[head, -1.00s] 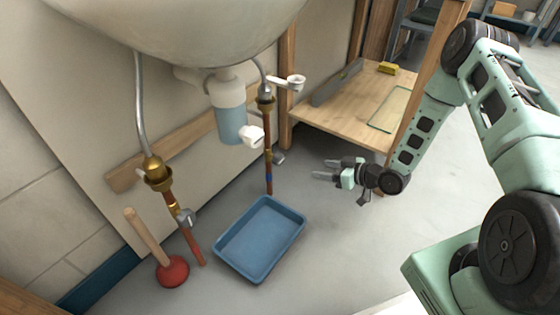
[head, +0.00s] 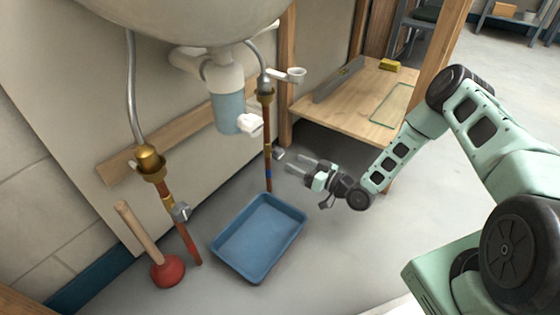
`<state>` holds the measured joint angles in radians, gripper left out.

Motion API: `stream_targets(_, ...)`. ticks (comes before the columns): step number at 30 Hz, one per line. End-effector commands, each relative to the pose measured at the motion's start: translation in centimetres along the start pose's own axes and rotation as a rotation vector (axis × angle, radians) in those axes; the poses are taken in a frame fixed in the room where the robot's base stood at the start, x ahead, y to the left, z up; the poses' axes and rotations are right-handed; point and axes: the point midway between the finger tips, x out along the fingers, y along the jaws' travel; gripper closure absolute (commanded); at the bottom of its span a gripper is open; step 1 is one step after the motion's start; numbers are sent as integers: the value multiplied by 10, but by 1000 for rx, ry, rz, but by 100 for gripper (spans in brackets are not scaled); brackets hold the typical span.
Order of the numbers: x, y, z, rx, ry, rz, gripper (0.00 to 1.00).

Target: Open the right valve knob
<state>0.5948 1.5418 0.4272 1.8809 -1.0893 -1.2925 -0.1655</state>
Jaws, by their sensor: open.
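The right valve knob (head: 279,155) is a small grey metal piece on the right copper supply pipe (head: 267,128) under the sink. My gripper (head: 296,165) is open and empty. Its fingers point left towards the right pipe, just right of the knob and slightly below it in the picture. A small gap shows between the fingertips and the knob, though the depth is hard to judge. The left valve knob (head: 181,212) is a similar grey piece on the left copper pipe.
A blue tray (head: 300,232) lies on the floor below the pipes. A plunger (head: 167,270) stands at the left. The drain trap (head: 227,112) hangs between the pipes. A wooden shelf (head: 335,116) stands behind my gripper. The floor right of the tray is clear.

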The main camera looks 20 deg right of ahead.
Motion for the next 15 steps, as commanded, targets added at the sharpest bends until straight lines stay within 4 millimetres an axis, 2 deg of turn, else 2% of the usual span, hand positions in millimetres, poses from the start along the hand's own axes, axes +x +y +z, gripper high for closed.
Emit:
stream_targets(1,12,0,5,-1,1,-3,41)
stream_targets(6,44,0,4,0,1,-2,41)
stream_targets(10,62,1,3,-1,1,-1,41)
stream_targets(15,74,0,1,0,0,-1,41)
